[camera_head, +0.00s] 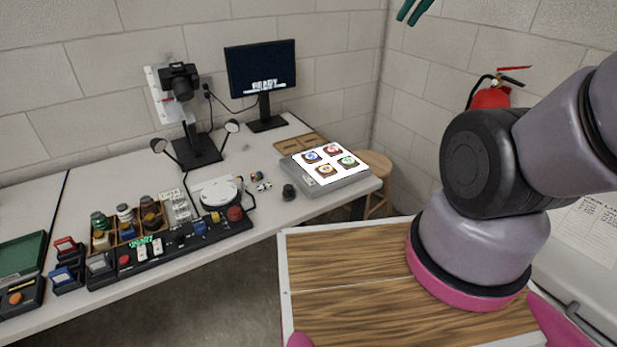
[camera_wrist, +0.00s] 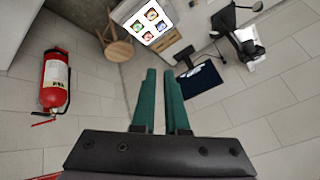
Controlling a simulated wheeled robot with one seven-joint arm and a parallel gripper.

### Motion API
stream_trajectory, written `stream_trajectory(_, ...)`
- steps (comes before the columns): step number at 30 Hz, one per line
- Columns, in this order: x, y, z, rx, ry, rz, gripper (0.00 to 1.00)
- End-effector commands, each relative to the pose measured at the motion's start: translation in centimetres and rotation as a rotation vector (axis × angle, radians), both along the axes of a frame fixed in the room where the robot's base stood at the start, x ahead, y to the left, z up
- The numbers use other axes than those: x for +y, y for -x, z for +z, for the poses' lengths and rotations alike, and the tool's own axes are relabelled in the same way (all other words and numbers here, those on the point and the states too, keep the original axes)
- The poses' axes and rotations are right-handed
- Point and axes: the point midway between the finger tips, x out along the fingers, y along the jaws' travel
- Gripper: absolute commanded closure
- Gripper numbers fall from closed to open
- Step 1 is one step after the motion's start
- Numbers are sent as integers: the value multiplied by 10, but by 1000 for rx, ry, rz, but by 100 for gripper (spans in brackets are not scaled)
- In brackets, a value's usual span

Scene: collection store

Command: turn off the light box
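The light box (camera_head: 355,181) is a grey slab on the right end of the long table. Its top glows white, with several round coloured pieces on it. Small controls show on its front left corner. The lit box also shows at the top of the wrist view (camera_wrist: 131,11). My gripper (camera_head: 412,12) has green fingers, partly cut off at the top edge of the head view. In the wrist view its two fingers (camera_wrist: 160,72) stand slightly apart with nothing between them. The gripper is well above and away from the box.
A black knob-like object (camera_head: 289,192) stands just left of the box. A monitor (camera_head: 262,70), a camera stand (camera_head: 196,150) and a control panel (camera_head: 170,245) are further left. A stool (camera_head: 374,162) and a fire extinguisher (camera_head: 490,97) are at the right.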

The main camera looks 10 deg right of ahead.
Motion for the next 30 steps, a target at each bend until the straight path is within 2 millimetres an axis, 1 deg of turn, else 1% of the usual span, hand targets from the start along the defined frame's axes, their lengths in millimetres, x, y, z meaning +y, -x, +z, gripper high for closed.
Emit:
stream_trajectory(5,1,-28,-11,30,123,130,100)
stream_trajectory(8,3,-53,-23,51,228,256,100)
stream_trajectory(12,10,-88,-44,79,374,458,100)
stream_trajectory(14,13,-103,-55,91,429,548,100)
stream_trajectory(18,24,-136,-85,112,551,766,100)
stream_trajectory(23,41,-170,-125,126,666,1031,100)
stream_trajectory(26,53,-189,-155,130,726,1200,100)
stream_trajectory(30,72,-210,-200,119,796,1447,100)
